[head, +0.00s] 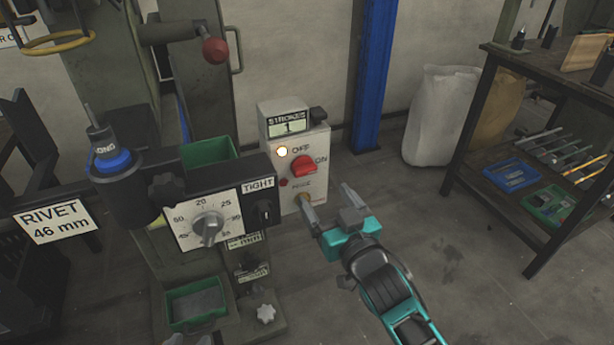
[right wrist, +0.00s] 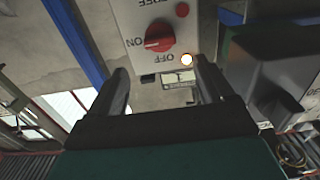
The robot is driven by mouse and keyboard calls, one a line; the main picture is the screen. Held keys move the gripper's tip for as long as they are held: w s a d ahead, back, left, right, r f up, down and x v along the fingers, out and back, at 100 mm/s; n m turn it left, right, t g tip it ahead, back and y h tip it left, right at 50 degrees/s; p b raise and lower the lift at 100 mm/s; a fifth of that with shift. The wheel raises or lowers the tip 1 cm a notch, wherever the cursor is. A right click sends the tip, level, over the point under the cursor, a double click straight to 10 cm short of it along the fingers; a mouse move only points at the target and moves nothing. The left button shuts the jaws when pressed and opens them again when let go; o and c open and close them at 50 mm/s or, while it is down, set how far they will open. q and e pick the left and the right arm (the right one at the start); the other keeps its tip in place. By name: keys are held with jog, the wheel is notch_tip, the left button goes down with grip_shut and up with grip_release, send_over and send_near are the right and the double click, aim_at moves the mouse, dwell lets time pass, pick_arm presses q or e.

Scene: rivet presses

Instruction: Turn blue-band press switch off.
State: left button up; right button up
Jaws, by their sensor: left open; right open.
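The press (head: 205,215) has a blue band (head: 113,162) around its dark cylinder at the left. Its switch box (head: 313,145) carries a red rotary switch (head: 303,166), with OFF above it and ON to its right. The red switch (right wrist: 160,38) also shows in the right wrist view, its handle turned toward ON. A lamp (head: 282,151) on the box glows. My right gripper (head: 326,199) is open and empty, low in front of the box and below the switch. In the right wrist view, the switch lies ahead, between and beyond its fingers (right wrist: 163,75). My left gripper is not in view.
A STROKES counter (head: 287,125) reading 1 tops the box. A dial panel (head: 215,215) marked TIGHT stands just left of my right gripper. A red-knobbed lever (head: 214,50) is above. A blue post (head: 374,75) stands behind. A workbench (head: 560,85) is at right; the floor between is free.

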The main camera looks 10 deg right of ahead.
aim_at(307, 172)
jog(key=w, duration=0.2)
jog(key=w+a+b, duration=0.1)
jog(key=w, duration=0.2)
jog(key=w+b, duration=0.1)
jog(key=w, duration=0.2)
jog(key=shift+a+f, duration=0.1)
jog(key=shift+a, duration=0.2)
jog(key=shift+w+a, duration=0.1)
jog(key=shift+w, duration=0.4)
pick_arm(q)
jog(key=shift+w+d+f, duration=0.2)
jog(key=shift+d+f, duration=0.2)
jog(key=shift+f, duration=0.1)
pick_arm(e)
jog(key=shift+c, duration=0.5)
jog(key=c, duration=0.9)
pick_arm(q)
jog(key=shift+a, duration=0.1)
pick_arm(e)
jog(key=shift+c, duration=0.2)
